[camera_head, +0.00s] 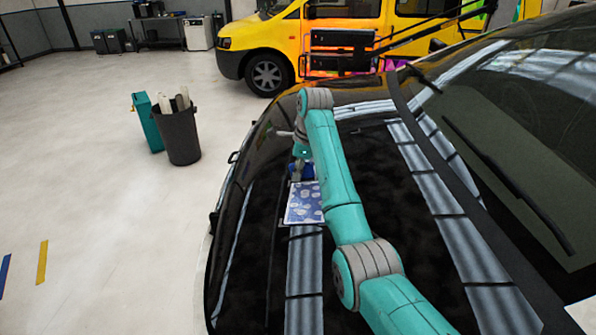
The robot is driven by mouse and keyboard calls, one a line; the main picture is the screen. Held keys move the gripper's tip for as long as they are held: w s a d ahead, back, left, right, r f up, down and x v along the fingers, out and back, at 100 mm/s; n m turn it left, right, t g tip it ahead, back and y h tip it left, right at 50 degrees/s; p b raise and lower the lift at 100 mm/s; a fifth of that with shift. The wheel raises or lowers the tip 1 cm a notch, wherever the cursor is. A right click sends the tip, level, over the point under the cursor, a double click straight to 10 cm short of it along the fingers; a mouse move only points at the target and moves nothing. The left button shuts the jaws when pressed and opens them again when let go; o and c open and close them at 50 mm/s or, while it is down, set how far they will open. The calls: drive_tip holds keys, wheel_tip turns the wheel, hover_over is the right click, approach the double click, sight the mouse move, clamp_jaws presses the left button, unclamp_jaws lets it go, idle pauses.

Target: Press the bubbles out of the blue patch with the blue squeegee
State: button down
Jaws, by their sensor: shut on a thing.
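The blue patch (304,208) lies on the dark car hood, with pale round bubbles showing across it. A white border runs along its edges. My gripper (300,166) is at the far end of the patch, shut on the blue squeegee (308,171). Only a small part of the squeegee shows, at or just above the patch's far edge; I cannot tell whether it touches. My arm hides the patch's right side and part of the gripper.
The glossy black car hood (262,262) spreads around the patch, with the windshield (510,150) to the right. A dark bin (180,137) with rolls and a teal bin (147,122) stand on the floor at left. A yellow van (270,45) stands behind.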

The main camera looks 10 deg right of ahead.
drive_tip(key=shift+d+f, duration=0.15)
drive_tip(key=shift+f, duration=0.6)
drive_tip(key=shift+s, duration=0.1)
idle(0.3)
drive_tip(key=shift+s, duration=0.2)
drive_tip(key=shift+s+a+f, duration=0.1)
drive_tip(key=shift+s+a, duration=0.35)
drive_tip(key=shift+s, duration=0.25)
drive_tip(key=shift+s, duration=0.15)
